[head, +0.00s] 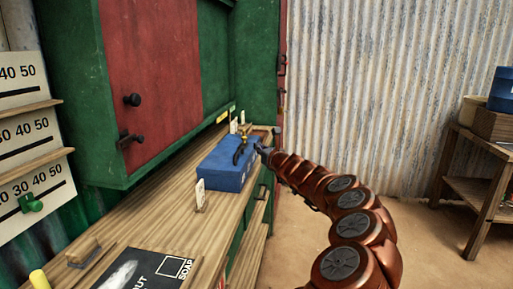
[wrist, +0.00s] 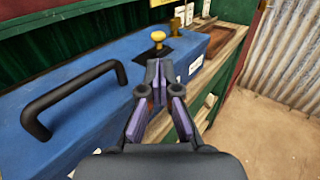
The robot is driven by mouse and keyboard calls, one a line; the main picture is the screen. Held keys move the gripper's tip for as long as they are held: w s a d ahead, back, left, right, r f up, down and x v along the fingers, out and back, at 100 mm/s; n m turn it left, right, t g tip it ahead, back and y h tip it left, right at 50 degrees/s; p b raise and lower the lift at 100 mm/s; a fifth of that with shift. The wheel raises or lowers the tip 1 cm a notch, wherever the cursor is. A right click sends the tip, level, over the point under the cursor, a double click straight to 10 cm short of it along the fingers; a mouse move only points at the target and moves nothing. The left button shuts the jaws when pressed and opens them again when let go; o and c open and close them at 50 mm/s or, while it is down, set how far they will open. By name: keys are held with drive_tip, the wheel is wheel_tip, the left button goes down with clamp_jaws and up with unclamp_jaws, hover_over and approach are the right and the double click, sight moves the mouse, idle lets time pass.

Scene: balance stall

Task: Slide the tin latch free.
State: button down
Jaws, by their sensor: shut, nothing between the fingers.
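The blue tin (head: 225,168) stands on the wooden counter, and in the wrist view its top (wrist: 95,62) fills the left and middle. A black handle (wrist: 65,98) arches over the top. In the head view my gripper (head: 263,151) is at the tin's right side, small and partly unclear.
The green and red cabinet (head: 150,80) rises behind the counter (head: 150,235). Small pale cards stand near the tin, one (head: 200,193) in front. A brown tray (wrist: 218,38) lies beyond the tin. Open floor (head: 290,235) lies right of the counter.

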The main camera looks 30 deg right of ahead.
drive_tip(key=shift+s+a+b, duration=0.15)
drive_tip(key=shift+s+b, duration=0.5)
drive_tip(key=shift+s, duration=0.7)
drive_tip(key=shift+s+a+b, duration=0.1)
drive_tip(key=shift+s+b, duration=0.55)
drive_tip(key=shift+s, duration=0.7)
